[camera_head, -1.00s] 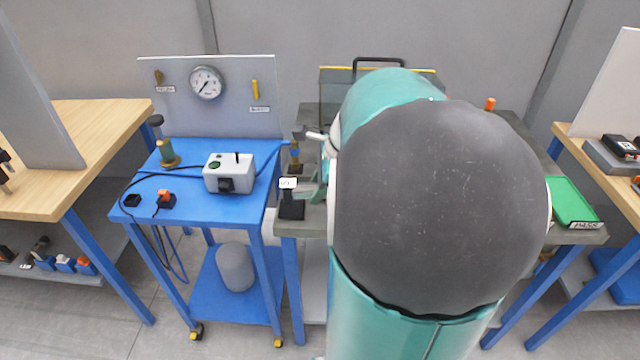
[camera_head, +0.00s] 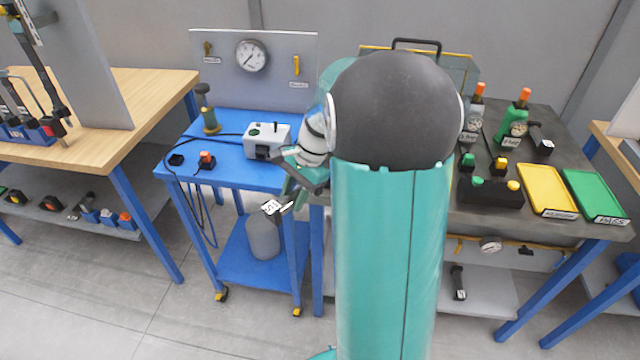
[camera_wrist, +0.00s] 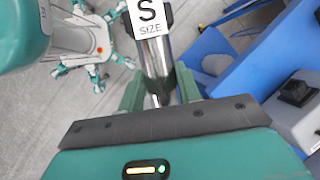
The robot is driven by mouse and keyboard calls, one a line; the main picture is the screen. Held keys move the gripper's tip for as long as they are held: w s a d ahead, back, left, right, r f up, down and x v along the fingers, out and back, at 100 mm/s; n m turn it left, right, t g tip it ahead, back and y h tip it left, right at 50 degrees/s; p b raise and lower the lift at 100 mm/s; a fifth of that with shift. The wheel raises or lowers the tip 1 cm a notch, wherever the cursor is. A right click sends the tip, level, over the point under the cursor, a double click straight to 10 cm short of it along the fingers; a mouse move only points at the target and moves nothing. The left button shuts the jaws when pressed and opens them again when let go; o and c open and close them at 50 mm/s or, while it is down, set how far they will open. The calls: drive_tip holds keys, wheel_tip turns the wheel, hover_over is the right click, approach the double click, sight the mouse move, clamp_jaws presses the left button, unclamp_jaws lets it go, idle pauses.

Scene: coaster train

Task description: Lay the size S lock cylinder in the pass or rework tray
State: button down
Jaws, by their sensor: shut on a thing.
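The size S lock cylinder (camera_wrist: 155,58) is a shiny metal rod with a white "S SIZE" tag, held between the fingers of my gripper (camera_wrist: 159,92) in the wrist view. In the head view my gripper (camera_head: 292,195) is over the front of the blue trolley, with the tilted white tag (camera_head: 270,207) just beyond its tips. The yellow rework tray (camera_head: 547,190) and the green pass tray (camera_head: 593,194) lie side by side, with no contents visible, at the right front of the dark bench. My arm hides the bench's left part.
The blue trolley (camera_head: 226,180) carries a grey-white box (camera_head: 267,141) with cables, close to my gripper. A black block with coloured knobs (camera_head: 490,192) stands left of the rework tray. Bottles with orange tops (camera_head: 517,113) stand behind it.

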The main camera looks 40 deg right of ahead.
drive_tip(key=w+a+f+n+g+h, duration=0.1)
drive_tip(key=w+a+f+n+g, duration=0.1)
drive_tip(key=w+a+f+n, duration=0.4)
drive_tip(key=w+a+f+n+g+h, duration=0.1)
drive_tip(key=w+a+f+n+g, duration=0.2)
drive_tip(key=w+a+f+n, duration=0.3)
drive_tip(key=a+f+n, duration=0.1)
drive_tip(key=a+n, duration=0.3)
drive_tip(key=a, duration=0.1)
drive_tip(key=shift+w+f, duration=0.15)
